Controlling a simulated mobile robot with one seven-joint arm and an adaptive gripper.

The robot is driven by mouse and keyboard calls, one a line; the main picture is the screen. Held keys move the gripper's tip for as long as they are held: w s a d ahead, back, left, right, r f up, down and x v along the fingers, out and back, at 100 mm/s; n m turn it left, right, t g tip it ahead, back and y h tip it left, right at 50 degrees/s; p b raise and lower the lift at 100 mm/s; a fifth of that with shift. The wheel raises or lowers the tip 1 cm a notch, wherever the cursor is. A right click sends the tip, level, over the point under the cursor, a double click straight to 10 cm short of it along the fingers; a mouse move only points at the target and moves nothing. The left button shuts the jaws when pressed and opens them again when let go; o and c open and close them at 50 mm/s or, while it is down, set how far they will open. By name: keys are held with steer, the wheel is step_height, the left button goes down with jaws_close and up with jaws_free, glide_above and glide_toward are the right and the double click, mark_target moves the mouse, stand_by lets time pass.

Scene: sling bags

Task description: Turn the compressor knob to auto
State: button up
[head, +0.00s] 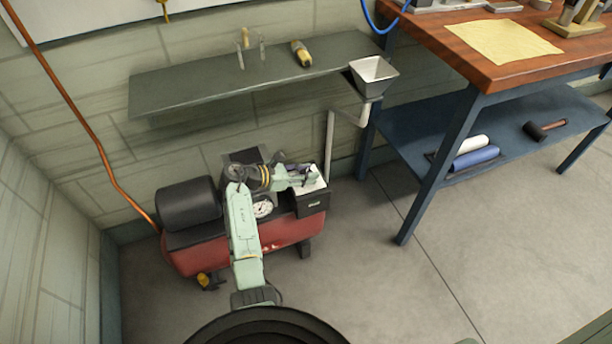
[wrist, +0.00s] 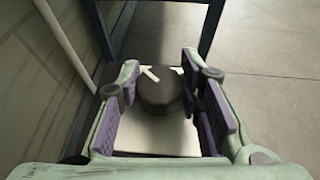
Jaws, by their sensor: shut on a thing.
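The red compressor (head: 285,232) stands on the floor against the wall, with a dark control box (head: 314,205) at its right end. In the wrist view, the round dark knob (wrist: 160,96) sits on a light plate (wrist: 165,138). A short white pointer mark (wrist: 150,74) on the knob points toward the upper left. My gripper (head: 308,178) is over the box. In the wrist view my gripper (wrist: 162,84) has its purple-padded fingers on both sides of the knob, shut on it. The plate's lettering is not readable, and the arm hides part of the compressor.
A dark wall shelf (head: 210,82) hangs above the compressor. A grey funnel-like bin (head: 372,76) and a pale pipe (head: 329,145) are close behind the box. The workbench (head: 490,50) stands to the right. The floor (head: 350,275) in front is clear.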

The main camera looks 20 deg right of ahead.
steer(key=m+g+b, duration=0.1)
steer(key=b, duration=0.1)
steer(key=m+g+b, duration=0.3)
steer(key=g+b, duration=0.1)
steer(key=shift+w+d+f+m+y, duration=0.1)
steer(key=shift+f+m+y, duration=0.2)
steer(key=shift+f, duration=0.05)
steer(key=m+g+b, duration=0.1)
steer(key=b, duration=0.1)
steer(key=m+g+y+b, duration=0.1)
steer(key=m+g+b, duration=0.1)
steer(key=b, duration=0.1)
steer(key=shift+r+g, duration=0.2)
steer(key=shift+g, duration=0.1)
steer(key=shift+r+m+g+y+b, duration=0.1)
steer(key=shift+m+g+y+b, duration=0.45)
steer(key=shift+b, duration=0.45)
steer(key=o, duration=1.2)
steer(key=shift+r+t, duration=0.15)
steer(key=shift+t, duration=0.1)
